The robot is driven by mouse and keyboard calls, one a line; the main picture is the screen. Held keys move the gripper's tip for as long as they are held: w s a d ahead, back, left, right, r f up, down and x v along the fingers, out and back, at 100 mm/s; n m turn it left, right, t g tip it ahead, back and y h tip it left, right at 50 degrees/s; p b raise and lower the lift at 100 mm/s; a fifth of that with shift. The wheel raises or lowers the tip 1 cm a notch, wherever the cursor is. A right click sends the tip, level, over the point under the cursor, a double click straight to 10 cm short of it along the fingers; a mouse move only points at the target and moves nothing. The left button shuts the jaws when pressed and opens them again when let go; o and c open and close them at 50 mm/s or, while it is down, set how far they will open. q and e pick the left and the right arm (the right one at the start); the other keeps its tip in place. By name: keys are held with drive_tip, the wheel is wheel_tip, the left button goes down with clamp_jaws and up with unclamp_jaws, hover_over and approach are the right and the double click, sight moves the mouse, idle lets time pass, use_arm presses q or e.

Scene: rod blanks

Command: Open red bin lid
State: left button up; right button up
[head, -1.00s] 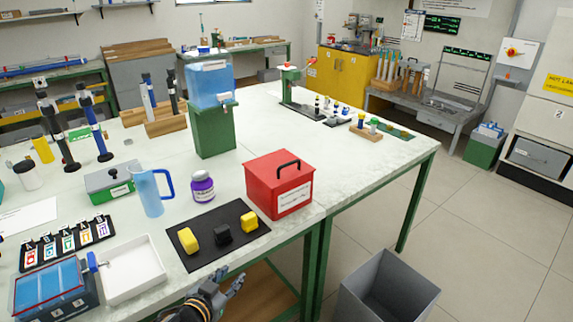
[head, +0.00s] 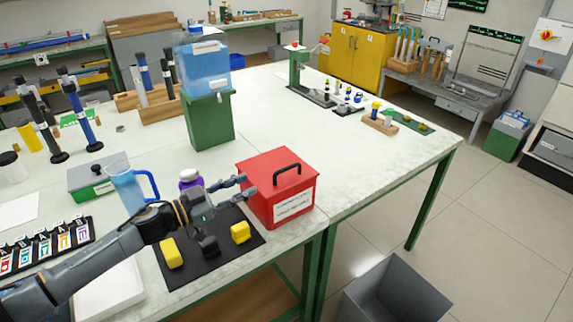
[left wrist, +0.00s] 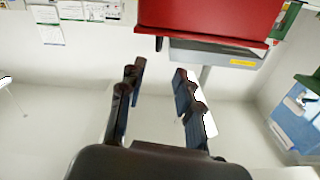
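The red bin (head: 262,200) stands on the white table, its red lid (head: 270,163) closed with a black handle (head: 287,167) on top. A white label (head: 293,204) is on its front. My left gripper (head: 246,186) is open and empty, reaching from the left, with its fingertips close to the bin's left side. I cannot tell whether they touch it. In the left wrist view my left gripper (left wrist: 160,70) has its fingers apart, with the red bin (left wrist: 208,18) at the top of the picture. My right gripper is not in view.
A black mat (head: 190,273) with yellow and black blocks lies below my left gripper. A purple-lidded jar (head: 190,178) and blue pitcher (head: 124,188) stand beside my arm. A green stand (head: 208,122) is behind.

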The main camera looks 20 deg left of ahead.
sight(284, 170)
use_arm(q)
drive_tip(key=p+x, duration=0.2)
drive_tip(key=x, duration=0.9)
drive_tip(key=shift+w+d+r, duration=0.15)
drive_tip(key=shift+d, duration=0.25)
drive_tip(key=shift+w+d, duration=0.25)
drive_tip(key=shift+w, duration=0.15)
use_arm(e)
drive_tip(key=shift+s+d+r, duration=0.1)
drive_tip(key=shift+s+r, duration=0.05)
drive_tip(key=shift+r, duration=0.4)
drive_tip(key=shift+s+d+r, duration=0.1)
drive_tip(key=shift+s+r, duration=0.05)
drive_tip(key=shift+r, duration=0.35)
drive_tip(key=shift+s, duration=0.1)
use_arm(q)
clamp_jaws()
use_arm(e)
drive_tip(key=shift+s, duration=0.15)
